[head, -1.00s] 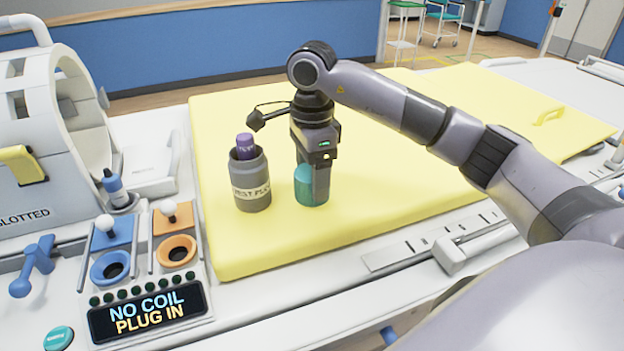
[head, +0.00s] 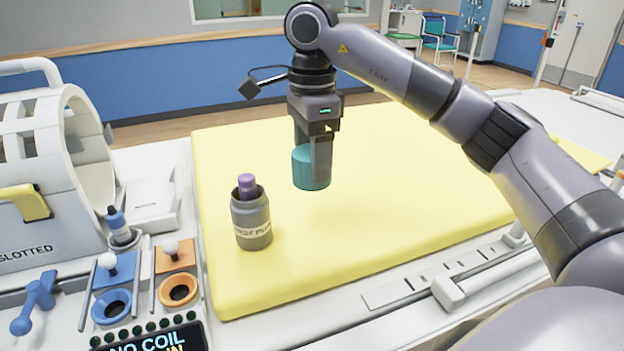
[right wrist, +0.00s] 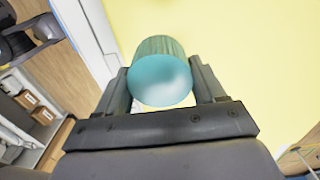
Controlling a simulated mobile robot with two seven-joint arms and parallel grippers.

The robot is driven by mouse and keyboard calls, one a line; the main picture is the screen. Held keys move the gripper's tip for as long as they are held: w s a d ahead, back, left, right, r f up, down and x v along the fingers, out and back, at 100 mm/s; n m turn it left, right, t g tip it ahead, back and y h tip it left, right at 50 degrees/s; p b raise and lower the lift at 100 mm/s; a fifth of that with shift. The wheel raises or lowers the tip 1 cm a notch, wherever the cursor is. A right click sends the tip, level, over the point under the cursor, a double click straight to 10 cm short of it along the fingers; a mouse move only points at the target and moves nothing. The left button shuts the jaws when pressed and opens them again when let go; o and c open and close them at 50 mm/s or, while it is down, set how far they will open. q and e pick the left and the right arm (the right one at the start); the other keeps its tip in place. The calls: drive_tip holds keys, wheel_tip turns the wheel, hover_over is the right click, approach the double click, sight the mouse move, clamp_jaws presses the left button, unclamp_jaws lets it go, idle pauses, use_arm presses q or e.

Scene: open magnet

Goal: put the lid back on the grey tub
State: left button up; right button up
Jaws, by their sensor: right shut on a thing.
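The grey tub (head: 253,226) stands upright and open on the yellow mat in the head view, with a purple-topped thing (head: 247,186) sticking out of its mouth. My right gripper (head: 313,172) is shut on the teal lid (head: 306,168), a short ribbed cylinder. It holds the lid above the mat, to the right of the tub and apart from it. In the right wrist view the lid (right wrist: 162,72) sits between both fingers. My left gripper is not in view.
The yellow mat (head: 420,220) is mostly bare right of the tub. A white slotted coil (head: 60,150) stands at the left. A panel with a blue ring socket (head: 112,307), an orange ring socket (head: 178,290) and a blue-capped bottle (head: 117,222) is near the front left.

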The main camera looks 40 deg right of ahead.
wheel_tip(320, 180, up, 8)
drive_tip(key=shift+r+p, duration=0.1)
drive_tip(key=shift+p, duration=0.85)
